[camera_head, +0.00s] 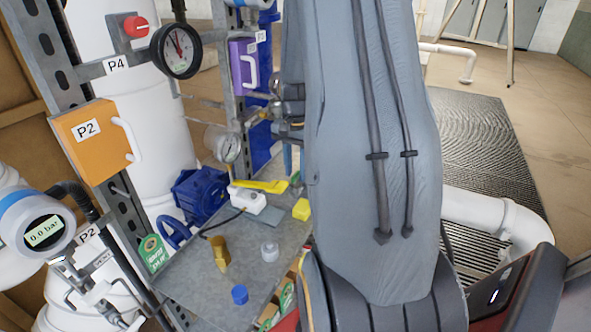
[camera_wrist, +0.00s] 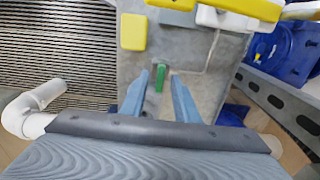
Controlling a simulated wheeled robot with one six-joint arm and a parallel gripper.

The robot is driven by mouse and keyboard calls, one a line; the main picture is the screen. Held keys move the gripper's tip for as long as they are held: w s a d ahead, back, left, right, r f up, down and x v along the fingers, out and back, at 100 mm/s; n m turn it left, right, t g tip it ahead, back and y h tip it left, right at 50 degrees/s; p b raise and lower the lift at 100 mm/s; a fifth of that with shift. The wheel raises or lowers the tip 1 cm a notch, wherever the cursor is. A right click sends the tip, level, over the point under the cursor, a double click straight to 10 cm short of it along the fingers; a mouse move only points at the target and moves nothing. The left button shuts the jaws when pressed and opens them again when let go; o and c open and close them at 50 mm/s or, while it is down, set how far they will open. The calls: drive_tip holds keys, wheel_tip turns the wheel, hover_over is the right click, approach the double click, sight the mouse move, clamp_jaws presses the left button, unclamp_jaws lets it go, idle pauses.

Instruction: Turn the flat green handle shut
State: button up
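A small green piece (camera_wrist: 160,78) shows in the wrist view, between my two fingertips in the picture. It looks narrow and flat. I cannot tell whether it is a valve handle or how far below the fingers it lies. My gripper (camera_wrist: 160,82) is open, its two blue-grey fingers apart with no contact seen on the green piece. In the head view a bit of green (camera_head: 296,179) shows beside the grey arm, near the end of a yellow lever (camera_head: 262,186). My arm hides most of the gripper and what lies behind it there.
A grey tabletop (camera_head: 200,290) holds a yellow block (camera_head: 301,209), a brass-coloured piece (camera_head: 219,252), a clear jar (camera_head: 270,251) and a blue cap (camera_head: 239,294). An orange P2 box (camera_head: 90,140), gauges and white pipes stand left. A dark grating (camera_head: 480,150) lies right.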

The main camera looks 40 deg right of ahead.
sight(296, 174)
drive_tip(key=shift+r, duration=0.1)
wheel_tip(296, 174, up, 8)
drive_tip(key=shift+f+b, duration=0.2)
drive_tip(key=shift+b, duration=0.85)
